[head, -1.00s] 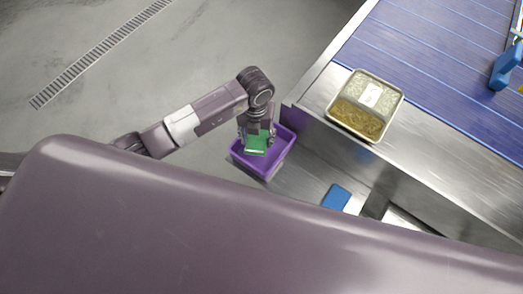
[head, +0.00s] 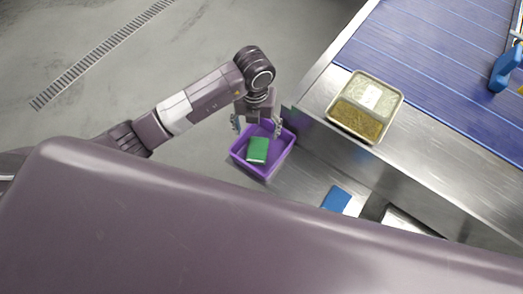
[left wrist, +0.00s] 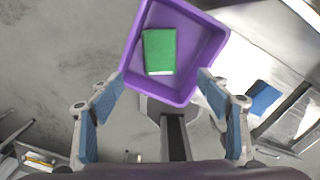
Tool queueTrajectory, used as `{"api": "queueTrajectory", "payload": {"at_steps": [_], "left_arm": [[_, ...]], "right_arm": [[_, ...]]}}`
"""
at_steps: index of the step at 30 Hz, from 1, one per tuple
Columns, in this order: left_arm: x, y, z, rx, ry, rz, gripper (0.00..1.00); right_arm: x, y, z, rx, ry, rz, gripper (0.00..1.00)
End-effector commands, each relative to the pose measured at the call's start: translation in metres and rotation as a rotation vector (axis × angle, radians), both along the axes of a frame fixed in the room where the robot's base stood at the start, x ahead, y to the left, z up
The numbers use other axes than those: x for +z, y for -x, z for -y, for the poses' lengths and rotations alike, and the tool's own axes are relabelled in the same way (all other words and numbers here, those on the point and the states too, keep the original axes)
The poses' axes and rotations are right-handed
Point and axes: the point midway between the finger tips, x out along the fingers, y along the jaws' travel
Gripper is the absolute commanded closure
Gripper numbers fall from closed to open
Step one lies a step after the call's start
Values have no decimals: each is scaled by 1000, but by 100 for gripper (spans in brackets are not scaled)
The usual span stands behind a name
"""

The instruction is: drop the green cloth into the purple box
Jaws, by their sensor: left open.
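The green cloth (head: 257,150) lies inside the purple box (head: 285,151), which stands beside the metal counter. In the left wrist view the green cloth (left wrist: 160,51) rests toward the left side of the purple box (left wrist: 209,51). My left gripper (head: 257,129) is above the box with its fingers spread wide and nothing between them. Its two blue-padded fingers also show in the left wrist view (left wrist: 160,88), apart from the cloth. My right gripper is in neither view.
A blue cloth (head: 336,198) lies on the lower metal shelf right of the box. A metal tray (head: 364,106) with food in two compartments sits on the counter edge. A blue conveyor (head: 440,75) runs behind it. The floor at left is clear.

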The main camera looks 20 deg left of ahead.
Motion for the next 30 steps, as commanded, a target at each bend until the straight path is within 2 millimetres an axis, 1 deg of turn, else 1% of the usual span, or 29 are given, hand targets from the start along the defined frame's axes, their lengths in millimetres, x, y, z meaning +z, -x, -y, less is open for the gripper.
{"api": "queueTrajectory", "payload": {"at_steps": [1, 3, 6, 10, 14, 27, 29, 30], "left_arm": [[12, -2, 0, 0, 0, 5, 30], [26, -1, 0, -1, 0, 4, 30], [41, -1, 0, 0, 1, 3, 30], [52, 0, 0, 0, 0, 0, 30], [57, 0, 0, 0, 0, 0, 30], [56, 0, 1, 0, 2, -1, 30], [55, 1, 6, -7, 21, -1, 30], [54, 3, 13, -18, 50, -1, 30]], "right_arm": [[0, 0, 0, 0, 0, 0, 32], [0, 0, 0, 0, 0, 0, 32], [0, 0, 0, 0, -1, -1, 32], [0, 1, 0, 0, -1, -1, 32], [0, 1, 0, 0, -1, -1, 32], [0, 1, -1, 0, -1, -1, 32], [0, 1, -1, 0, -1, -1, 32], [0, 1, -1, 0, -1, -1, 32]]}}
